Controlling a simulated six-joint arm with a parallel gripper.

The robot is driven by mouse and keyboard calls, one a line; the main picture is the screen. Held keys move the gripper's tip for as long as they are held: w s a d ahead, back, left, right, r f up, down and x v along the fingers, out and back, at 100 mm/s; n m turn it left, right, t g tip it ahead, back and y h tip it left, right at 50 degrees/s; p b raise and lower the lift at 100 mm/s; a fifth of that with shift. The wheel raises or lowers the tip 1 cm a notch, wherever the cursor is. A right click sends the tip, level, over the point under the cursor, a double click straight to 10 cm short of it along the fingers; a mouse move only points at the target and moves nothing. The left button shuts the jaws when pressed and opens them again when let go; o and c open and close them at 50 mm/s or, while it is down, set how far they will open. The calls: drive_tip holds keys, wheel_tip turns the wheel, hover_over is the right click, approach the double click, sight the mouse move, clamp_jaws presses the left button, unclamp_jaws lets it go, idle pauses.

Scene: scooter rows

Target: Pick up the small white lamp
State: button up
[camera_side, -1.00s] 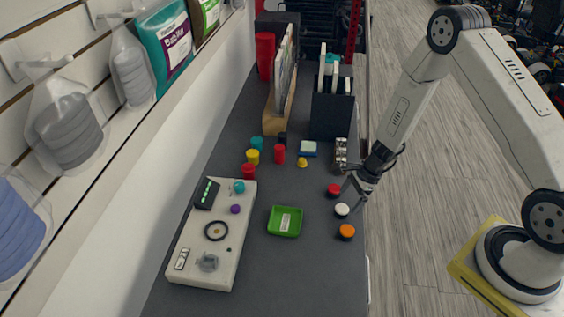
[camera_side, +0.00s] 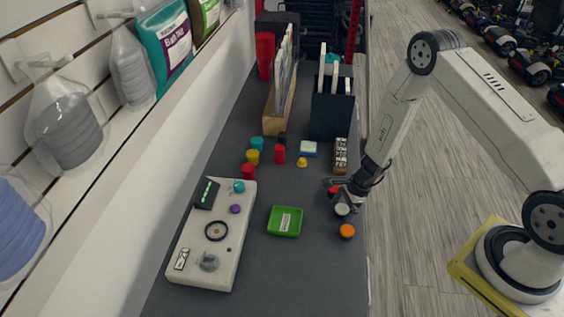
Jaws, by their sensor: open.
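The small white lamp (camera_side: 342,209) is a short round piece with a white top, near the right edge of the dark table. My gripper (camera_side: 341,198) is low over it, pointing down, with its fingers open around or just beside the lamp; I cannot tell which. A red lamp (camera_side: 333,190) stands just behind it, partly hidden by my gripper. An orange lamp (camera_side: 347,231) stands in front of it, in clear view.
A green tray (camera_side: 285,221) lies left of the white lamp. A pale panel (camera_side: 192,262) with knobs is farther left. A brown block with round holes (camera_side: 340,152) stands behind my gripper. Several coloured cylinders and a black holder (camera_side: 330,115) are farther back.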

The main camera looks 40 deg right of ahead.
drive_tip(key=c, duration=1.3)
drive_tip(key=shift+r, duration=0.15)
drive_tip(key=shift+r, duration=1.15)
drive_tip(key=s+a+r, duration=0.1)
drive_tip(key=s+r, duration=0.9)
drive_tip(key=s, duration=0.4)
drive_tip(key=shift+r, duration=0.2)
drive_tip(key=shift+w, duration=0.15)
